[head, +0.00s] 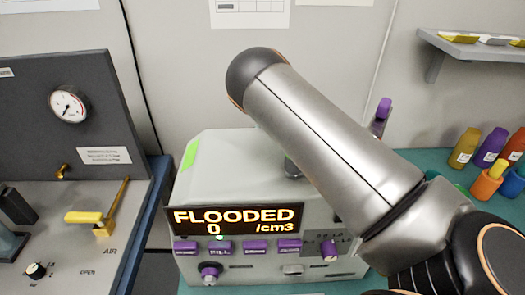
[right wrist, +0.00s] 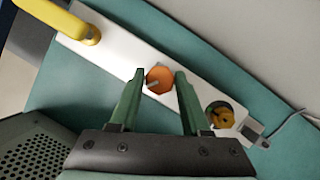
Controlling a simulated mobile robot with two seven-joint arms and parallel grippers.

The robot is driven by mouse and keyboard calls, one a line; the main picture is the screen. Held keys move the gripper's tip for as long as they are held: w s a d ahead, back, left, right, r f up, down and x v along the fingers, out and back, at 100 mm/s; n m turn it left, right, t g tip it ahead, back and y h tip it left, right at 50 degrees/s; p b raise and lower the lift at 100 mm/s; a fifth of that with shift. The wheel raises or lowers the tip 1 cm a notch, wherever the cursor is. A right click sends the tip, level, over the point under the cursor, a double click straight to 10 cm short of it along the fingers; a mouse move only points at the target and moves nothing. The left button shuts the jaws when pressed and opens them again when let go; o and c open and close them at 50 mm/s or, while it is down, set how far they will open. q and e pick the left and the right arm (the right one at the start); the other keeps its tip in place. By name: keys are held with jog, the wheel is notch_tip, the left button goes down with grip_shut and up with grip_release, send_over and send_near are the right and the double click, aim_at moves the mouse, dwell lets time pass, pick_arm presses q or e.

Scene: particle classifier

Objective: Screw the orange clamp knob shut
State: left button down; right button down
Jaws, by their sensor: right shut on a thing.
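My left gripper is in neither view.
A grey machine (head: 222,153) has a display (head: 235,220) reading "FLOODED 0 /cm3" and purple buttons. A yellow handle (right wrist: 85,30) and a yellow-and-black fitting (right wrist: 220,117) stand at the bar's two ends. A gauge panel (head: 100,110) is at left, several coloured bottles (head: 490,147) at right.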

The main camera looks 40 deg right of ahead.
jog(key=shift+f+m+h+b, duration=0.2)
jog(key=shift+m+h+b, duration=0.25)
jog(key=shift+m, duration=0.45)
jog(key=shift+r+m+h, duration=0.15)
jog(key=shift+m+h, duration=0.1)
jog(key=shift+m, duration=0.65)
jog(key=shift+c, duration=1.8)
grip_release()
jog(key=shift+r, duration=0.1)
jog(key=b+v, duration=0.1)
jog(key=v, duration=1.1)
jog(key=shift+r+b, duration=0.25)
jog(key=shift+b, duration=0.05)
